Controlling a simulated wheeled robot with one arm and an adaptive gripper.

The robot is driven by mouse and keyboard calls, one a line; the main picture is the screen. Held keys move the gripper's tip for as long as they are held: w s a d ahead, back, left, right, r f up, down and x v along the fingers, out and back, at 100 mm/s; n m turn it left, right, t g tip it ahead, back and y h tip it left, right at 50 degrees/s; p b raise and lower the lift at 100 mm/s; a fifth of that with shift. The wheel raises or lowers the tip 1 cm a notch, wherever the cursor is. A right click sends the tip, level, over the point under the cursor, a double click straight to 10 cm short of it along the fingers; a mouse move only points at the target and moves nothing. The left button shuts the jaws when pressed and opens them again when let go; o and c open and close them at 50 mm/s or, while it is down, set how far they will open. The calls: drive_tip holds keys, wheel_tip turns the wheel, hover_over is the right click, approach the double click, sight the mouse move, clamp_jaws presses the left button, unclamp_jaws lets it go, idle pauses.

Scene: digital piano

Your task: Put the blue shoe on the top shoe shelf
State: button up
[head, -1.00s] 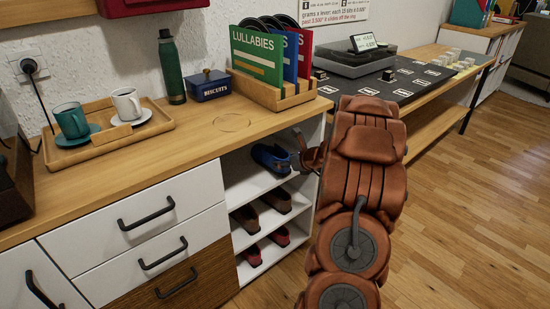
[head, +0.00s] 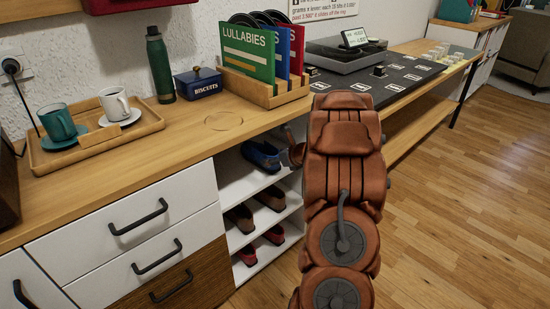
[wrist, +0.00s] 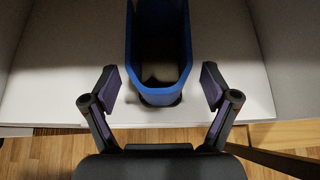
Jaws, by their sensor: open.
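The blue shoe (head: 262,156) sits on the top shoe shelf (head: 236,181) of the open compartment in the head view. In the wrist view the blue shoe (wrist: 183,40) shows from above, its open end pointing toward me and standing near the shelf's front edge (wrist: 50,112). My gripper (wrist: 159,85) is open, with one finger to the left and one to the right of the shoe's near end. There is a gap on both sides, and nothing is held. In the head view my gripper (head: 293,151) is largely hidden behind my arm.
Brown shoes (head: 270,198) stand on the middle shelf and red shoes (head: 275,235) on the bottom one. A white side wall stands close on the right in the wrist view. The counter above holds a wooden tray (head: 92,139), bottle, biscuit tin and record rack. The floor to the right is clear.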

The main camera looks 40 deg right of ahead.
drive_tip(key=p+v, duration=0.2)
drive_tip(key=v, duration=1)
idle(0.6)
